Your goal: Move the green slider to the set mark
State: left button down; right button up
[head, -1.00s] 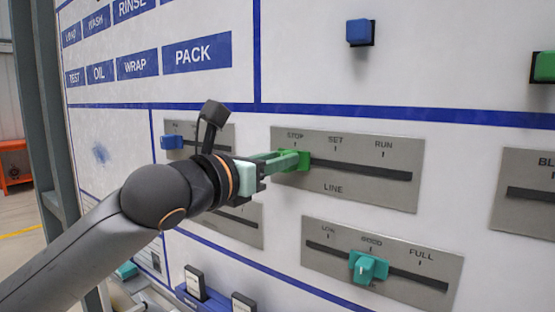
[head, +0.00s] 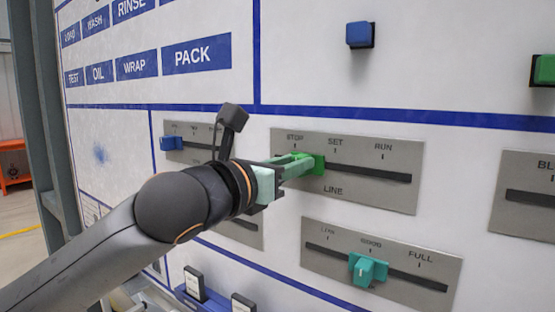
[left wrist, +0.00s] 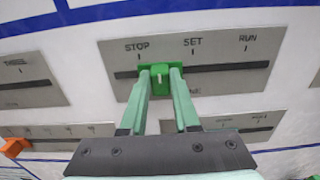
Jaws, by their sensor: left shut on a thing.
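The green slider (head: 319,164) sits in the slot of the grey LINE plate (head: 385,197), between the STOP and SET marks. In the left wrist view the slider (left wrist: 160,76) is right of the STOP mark and left of the SET mark (left wrist: 193,41). My left gripper (head: 303,164) comes in from the left, shut on the slider, with one pale green finger on each side of it in the left wrist view (left wrist: 159,82). My right gripper is not in view.
A teal slider (head: 367,270) stands below at GOOD on another plate. A blue slider (head: 171,143) is at the left, partly near my arm. Blue (head: 359,33) and green (head: 545,68) blocks jut from the panel above. The LINE slot is clear to the right.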

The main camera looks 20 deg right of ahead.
pick_arm(q)
jog(key=s+d, duration=0.1)
jog(key=s, duration=0.1)
jog(key=s+d, duration=0.1)
jog(key=d, duration=0.1)
jog(key=shift+s, duration=0.4)
jog(key=c, duration=0.6)
grip_release()
jog(key=shift+c, duration=0.2)
jog(key=shift+a, duration=0.2)
jog(key=b+v, duration=0.1)
jog(key=v, duration=1.1)
jog(key=shift+s, duration=0.2)
